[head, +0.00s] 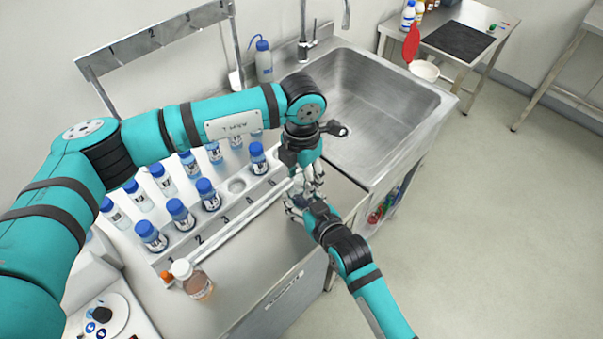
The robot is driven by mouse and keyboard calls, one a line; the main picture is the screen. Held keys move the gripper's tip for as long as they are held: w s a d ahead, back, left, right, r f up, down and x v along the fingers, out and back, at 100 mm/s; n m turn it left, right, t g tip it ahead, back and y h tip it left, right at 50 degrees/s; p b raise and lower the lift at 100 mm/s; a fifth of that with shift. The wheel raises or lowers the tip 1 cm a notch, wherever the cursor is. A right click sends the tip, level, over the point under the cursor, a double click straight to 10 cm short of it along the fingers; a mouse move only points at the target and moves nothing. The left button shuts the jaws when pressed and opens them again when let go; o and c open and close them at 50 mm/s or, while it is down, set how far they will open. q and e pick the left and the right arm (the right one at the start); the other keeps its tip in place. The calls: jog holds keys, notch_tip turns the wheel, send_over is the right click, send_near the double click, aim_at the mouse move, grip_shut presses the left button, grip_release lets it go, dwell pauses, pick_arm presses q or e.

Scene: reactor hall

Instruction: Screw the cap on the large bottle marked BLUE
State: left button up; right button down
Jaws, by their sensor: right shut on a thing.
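My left gripper (309,184) points down over the counter's front right part, beside the sink; its fingers are small and partly covered, so I cannot tell if it is open. My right gripper (296,206) comes in from the lower right and meets the left one there. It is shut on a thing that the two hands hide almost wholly. I cannot make out the large bottle marked BLUE or its loose cap; no label with that word is readable.
A numbered rack (225,222) of several blue-capped bottles, with one empty hole (236,186), stands left of the hands. A brown bottle with a white cap (198,284) stands at its front. The sink (375,105) lies behind right.

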pick_arm(q)
grip_shut()
jog(key=shift+m, duration=1)
jog(key=shift+o, duration=1.4)
grip_release()
jog(key=shift+r, duration=0.1)
notch_tip(320, 180, up, 12)
pick_arm(e)
jog(key=c, duration=0.5)
grip_release()
